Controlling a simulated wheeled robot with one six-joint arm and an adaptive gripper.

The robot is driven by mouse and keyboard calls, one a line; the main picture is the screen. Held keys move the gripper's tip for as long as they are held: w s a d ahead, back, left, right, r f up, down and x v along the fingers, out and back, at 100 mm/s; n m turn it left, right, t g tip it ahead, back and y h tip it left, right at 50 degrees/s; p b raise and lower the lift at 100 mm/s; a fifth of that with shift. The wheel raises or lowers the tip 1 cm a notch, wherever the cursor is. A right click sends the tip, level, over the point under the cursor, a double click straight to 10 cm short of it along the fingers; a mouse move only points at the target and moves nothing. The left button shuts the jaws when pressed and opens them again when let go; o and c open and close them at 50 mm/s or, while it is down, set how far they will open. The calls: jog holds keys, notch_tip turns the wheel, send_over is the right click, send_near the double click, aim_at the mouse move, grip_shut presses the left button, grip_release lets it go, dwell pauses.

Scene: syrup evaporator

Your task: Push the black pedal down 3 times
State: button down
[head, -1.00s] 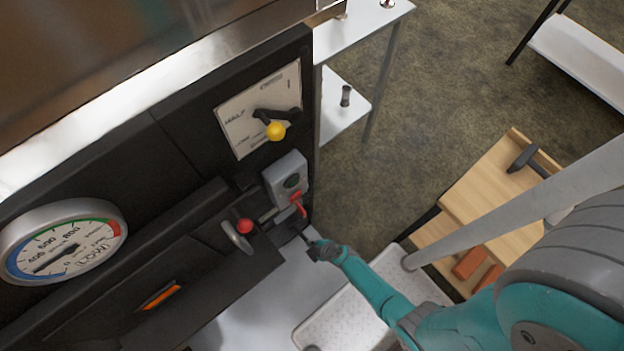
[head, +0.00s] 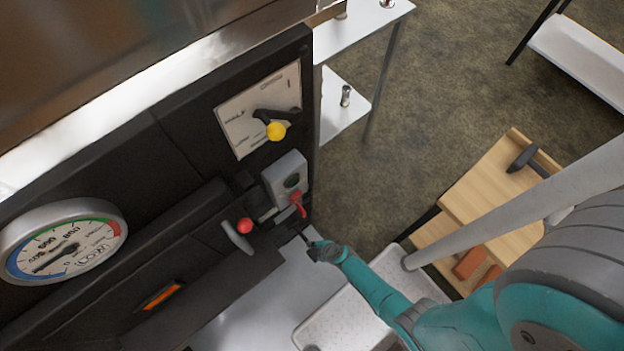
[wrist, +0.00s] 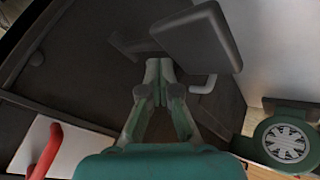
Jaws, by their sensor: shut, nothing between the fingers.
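The black pedal (wrist: 198,40) shows in the wrist view as a dark, flat, square pad on a thin bracket, near the top centre. My gripper (wrist: 159,72) is shut and empty, with its fingertips just below and left of the pad. I cannot tell whether they touch it. In the head view my gripper (head: 304,238) reaches to the lower right corner of the black panel, below the red lever. The pedal is hard to make out there against the dark panel.
A grey switch box (head: 287,178) with a red lever (head: 297,202) is just above my gripper. A wooden step unit (head: 495,190) stands at the right.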

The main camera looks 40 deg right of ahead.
jog(key=shift+s+f, duration=0.25)
jog(key=shift+f, duration=1)
dwell(1.6)
jog(key=shift+r, duration=0.15)
jog(key=shift+w+r, duration=0.15)
jog(key=shift+r, duration=0.75)
jog(key=shift+w+r, duration=0.15)
jog(key=shift+r, duration=0.75)
jog(key=shift+w+r, duration=0.2)
jog(key=shift+r, duration=1.05)
jog(key=shift+w+r, duration=0.2)
jog(key=shift+r, duration=1)
